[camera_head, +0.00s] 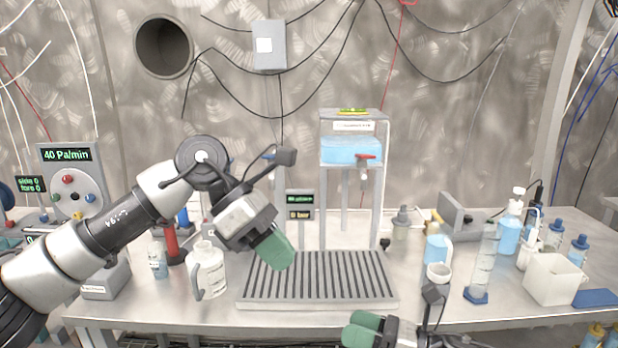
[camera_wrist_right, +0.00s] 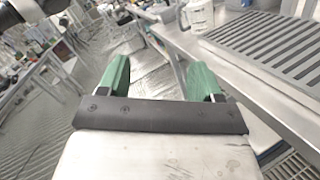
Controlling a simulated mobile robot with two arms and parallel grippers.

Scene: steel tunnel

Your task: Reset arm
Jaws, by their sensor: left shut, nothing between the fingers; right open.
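My left arm comes in from the left in the head view. Its gripper (camera_head: 277,252) has green fingers that are shut with nothing between them, above the back left part of the grey slatted drain tray (camera_head: 318,302). My right gripper (camera_head: 366,328) is low at the bottom of the head view, in front of the table's front edge. In the right wrist view its two green fingers (camera_wrist_right: 160,80) stand wide apart with nothing between them. The drain tray also shows at the top right of the right wrist view (camera_wrist_right: 262,36).
A white jug (camera_head: 208,272) stands left of the tray. A clear dispenser with blue liquid (camera_head: 350,151) stands behind it. A measuring cylinder (camera_head: 484,262), a white box (camera_head: 553,279) and several bottles crowd the right side. The steel table's front edge (camera_head: 180,317) is close to my right gripper.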

